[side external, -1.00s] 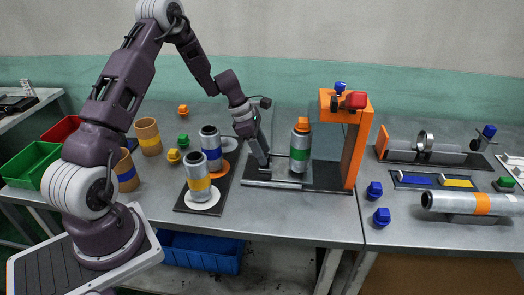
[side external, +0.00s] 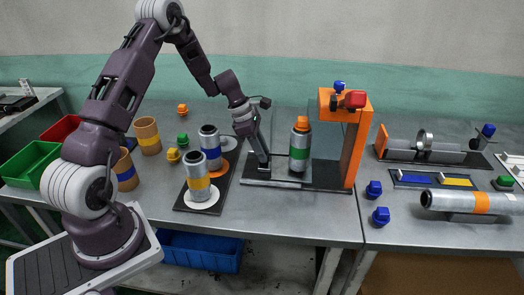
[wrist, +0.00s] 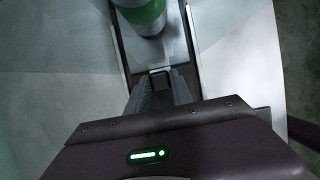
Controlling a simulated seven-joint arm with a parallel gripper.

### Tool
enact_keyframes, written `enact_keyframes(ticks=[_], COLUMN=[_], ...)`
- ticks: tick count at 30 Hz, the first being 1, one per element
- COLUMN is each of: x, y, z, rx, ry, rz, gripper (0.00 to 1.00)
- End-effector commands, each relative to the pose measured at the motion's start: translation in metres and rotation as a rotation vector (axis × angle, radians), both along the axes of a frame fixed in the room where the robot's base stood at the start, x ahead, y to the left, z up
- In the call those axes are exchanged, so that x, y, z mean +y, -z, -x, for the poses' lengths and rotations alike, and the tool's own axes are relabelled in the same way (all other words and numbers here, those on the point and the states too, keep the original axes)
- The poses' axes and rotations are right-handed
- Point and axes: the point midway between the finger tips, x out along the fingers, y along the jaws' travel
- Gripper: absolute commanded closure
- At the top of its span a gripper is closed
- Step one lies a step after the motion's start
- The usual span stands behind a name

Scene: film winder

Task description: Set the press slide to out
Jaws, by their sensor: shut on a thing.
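The press is an orange frame (side external: 355,150) on a dark base with a red block (side external: 355,99) at its top. Its press slide (side external: 290,184) is a grey plate on the base, left of the frame. A silver can with a green band and orange cap (side external: 300,148) stands upright on the slide; its lower part also shows in the wrist view (wrist: 143,14). My gripper (side external: 264,166) is at the slide's left end, left of the can. In the wrist view my gripper (wrist: 160,80) is shut on the slide's small dark handle (wrist: 160,73).
Blue caps (side external: 381,216) lie right of the press. A roller device (side external: 425,145) stands farther right. The table front before the press is clear.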

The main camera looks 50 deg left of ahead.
Motion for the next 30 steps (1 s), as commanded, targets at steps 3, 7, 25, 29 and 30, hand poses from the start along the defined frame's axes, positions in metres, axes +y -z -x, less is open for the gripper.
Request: enact_keyframes(ticks=[3, 7, 25, 29, 30], x=[-0.0003, -0.0002, -0.0003, 0.0018, 0.0045], y=[-0.0004, -0.0005, -0.0007, -0.0008, -0.0008], z=[-0.0001, -0.0002, -0.0003, 0.0013, 0.0036], rx=[-0.001, -0.001, -0.001, -0.001, -0.001], ry=[0.001, 0.001, 0.002, 0.000, 0.000], rz=[0.000, 0.000, 0.000, 0.000, 0.000], gripper=[1.00, 1.00, 1.00, 1.00, 1.00])
